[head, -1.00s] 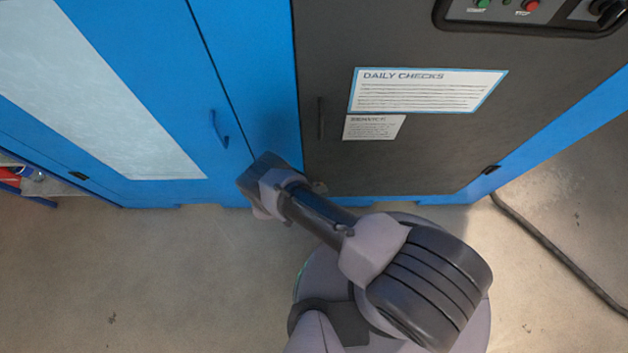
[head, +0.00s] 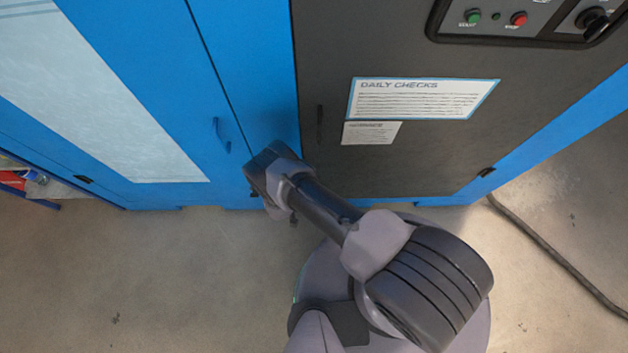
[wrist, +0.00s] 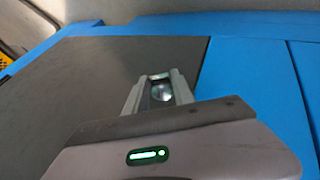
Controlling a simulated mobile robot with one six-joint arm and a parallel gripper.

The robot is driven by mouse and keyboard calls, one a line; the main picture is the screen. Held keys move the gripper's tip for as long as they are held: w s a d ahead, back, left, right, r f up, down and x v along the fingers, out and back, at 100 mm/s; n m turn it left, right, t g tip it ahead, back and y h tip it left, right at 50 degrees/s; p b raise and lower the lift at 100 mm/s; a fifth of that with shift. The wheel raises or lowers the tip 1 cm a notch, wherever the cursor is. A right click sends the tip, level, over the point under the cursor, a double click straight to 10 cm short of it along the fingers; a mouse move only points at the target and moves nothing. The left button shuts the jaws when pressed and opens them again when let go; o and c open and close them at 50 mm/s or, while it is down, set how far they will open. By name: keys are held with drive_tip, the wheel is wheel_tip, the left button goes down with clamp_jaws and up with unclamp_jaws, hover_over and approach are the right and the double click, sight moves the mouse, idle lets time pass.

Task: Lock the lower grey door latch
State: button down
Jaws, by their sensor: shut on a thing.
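The dark grey door (head: 410,165) is closed in the head view and also fills the left part of the wrist view (wrist: 95,75). In the wrist view, my gripper (wrist: 156,82) is at the door near its border with the blue panel. Its two pale fingers are shut on a small round metallic piece, the latch (wrist: 161,92), which shows between them. The latch's slot or turn angle cannot be made out. In the head view my wrist hides the fingers and the lower latch.
A dark handle (head: 320,122) stands on the grey door beside the "Daily Checks" sheet (head: 422,98). A control panel (head: 500,20) is above. A blue door with a handle (head: 221,135) is at left. A cable (head: 550,245) lies on the otherwise clear floor.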

drive_tip(key=shift+d+r+m+y+p, duration=0.1)
drive_tip(key=shift+d+m+y+p, duration=0.1)
drive_tip(key=shift+y+p, duration=0.65)
drive_tip(key=shift+d+m+y+p, duration=0.15)
drive_tip(key=shift+m+y+p, duration=0.05)
drive_tip(key=shift+y+p, duration=0.7)
drive_tip(key=shift+d+r+m+y+p, duration=0.1)
drive_tip(key=shift+d+m+y+p, duration=0.1)
drive_tip(key=shift+y+p, duration=0.65)
drive_tip(key=c, duration=1.1)
unclamp_jaws()
drive_tip(key=shift+f, duration=0.1)
drive_tip(key=shift+o, duration=0.2)
drive_tip(key=p+v, duration=0.9)
drive_tip(key=v, duration=0.8)
drive_tip(key=shift+d, duration=0.3)
